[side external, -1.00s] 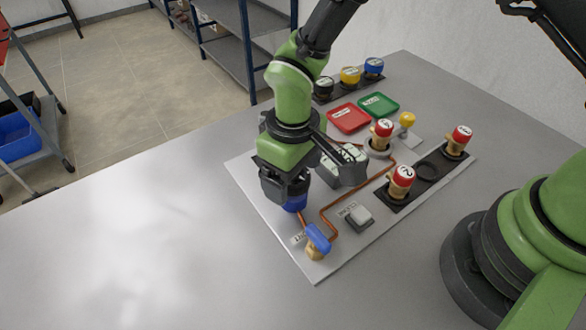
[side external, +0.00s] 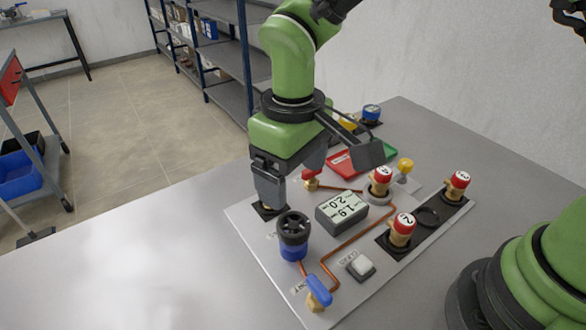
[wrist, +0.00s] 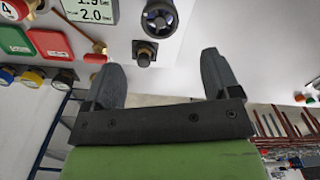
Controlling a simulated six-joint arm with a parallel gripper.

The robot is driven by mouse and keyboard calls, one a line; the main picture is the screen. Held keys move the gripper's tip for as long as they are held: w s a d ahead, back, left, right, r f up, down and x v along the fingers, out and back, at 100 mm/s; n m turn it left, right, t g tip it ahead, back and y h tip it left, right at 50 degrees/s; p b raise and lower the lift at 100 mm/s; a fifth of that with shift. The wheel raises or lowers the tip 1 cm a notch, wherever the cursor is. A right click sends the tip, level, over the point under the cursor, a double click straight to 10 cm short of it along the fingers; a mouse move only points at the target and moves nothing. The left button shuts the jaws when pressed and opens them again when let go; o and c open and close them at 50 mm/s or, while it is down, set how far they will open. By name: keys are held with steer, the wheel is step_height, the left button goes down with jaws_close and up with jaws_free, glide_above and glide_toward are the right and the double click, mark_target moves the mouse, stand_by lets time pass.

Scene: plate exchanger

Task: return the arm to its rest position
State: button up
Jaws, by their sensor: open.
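My gripper (side external: 269,190) points down above the left part of the panel, behind the black handwheel (side external: 292,225) with its blue body. In the wrist view my gripper (wrist: 160,70) has its two fingers wide apart with nothing between them. The handwheel also shows at the top of the wrist view (wrist: 160,16), clear of the fingers. A small black square fitting (wrist: 146,52) lies just ahead of the fingers in that view.
The panel carries a display (side external: 342,207), a blue lever valve (side external: 318,290), a grey button (side external: 361,266) and red-capped valves (side external: 402,228). Red (side external: 345,163) and green trays lie behind. The table (side external: 130,250) is bare at left.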

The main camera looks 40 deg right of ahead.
steer(key=s+d+r+m+t+y, duration=0.1)
steer(key=d+r+m+t, duration=0.1)
steer(key=d+r, duration=0.45)
steer(key=s+d+r+m+t, duration=0.2)
steer(key=s+d+r+m, duration=0.1)
steer(key=s, duration=0.4)
steer(key=s+d+r+m+t+y, duration=0.1)
steer(key=s+d+r+m+t, duration=0.1)
steer(key=s+d+r, duration=0.3)
steer(key=shift+s+d+r+m+t, duration=0.15)
steer(key=shift+s+r+m+t, duration=0.35)
steer(key=shift+s, duration=0.4)
steer(key=shift+c, duration=0.4)
